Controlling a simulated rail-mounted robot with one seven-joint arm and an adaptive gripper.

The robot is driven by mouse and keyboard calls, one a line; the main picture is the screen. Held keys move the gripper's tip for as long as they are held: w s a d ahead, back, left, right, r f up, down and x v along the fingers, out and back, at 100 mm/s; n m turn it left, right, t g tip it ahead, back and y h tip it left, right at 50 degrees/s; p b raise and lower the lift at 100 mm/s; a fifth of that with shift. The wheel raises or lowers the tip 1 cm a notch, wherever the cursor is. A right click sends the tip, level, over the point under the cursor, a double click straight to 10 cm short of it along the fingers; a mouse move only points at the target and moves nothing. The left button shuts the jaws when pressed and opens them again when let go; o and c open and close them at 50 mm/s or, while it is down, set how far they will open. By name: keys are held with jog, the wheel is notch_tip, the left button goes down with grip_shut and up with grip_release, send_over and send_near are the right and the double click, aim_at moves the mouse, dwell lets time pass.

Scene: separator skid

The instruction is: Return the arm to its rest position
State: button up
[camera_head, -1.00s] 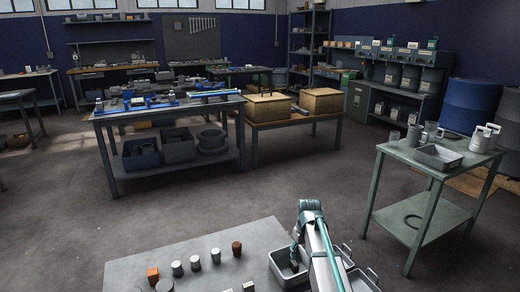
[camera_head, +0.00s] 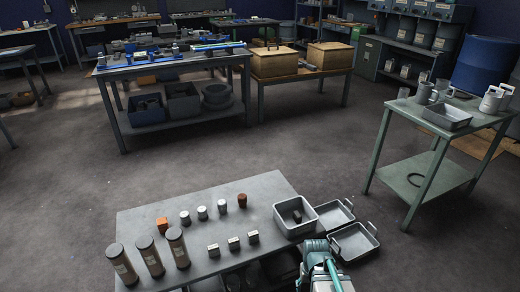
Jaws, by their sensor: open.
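My arm (camera_head: 318,264) shows at the bottom edge, just in front of the grey bins. Its upper visible part is a grey-teal joint. My gripper cannot be made out; it is hidden by the arm or below the frame. A grey bin (camera_head: 281,222) at the right end of the near table holds a dark object (camera_head: 297,216). The arm is apart from this object in the picture.
Two grey trays (camera_head: 354,244) lie right of the bin. A green table (camera_head: 418,184) stands at right. Floor between is clear.

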jog(key=s+f+g, duration=0.3)
jog(key=s+f, duration=0.6)
jog(key=s, duration=0.5)
jog(key=s+f+g, duration=0.4)
jog(key=s+f, duration=0.4)
jog(key=s, duration=0.7)
notch_tip(320, 180, up, 13)
jog(key=p, duration=1.3)
jog(key=shift+w+f, duration=0.2)
jog(key=shift+w, duration=0.15)
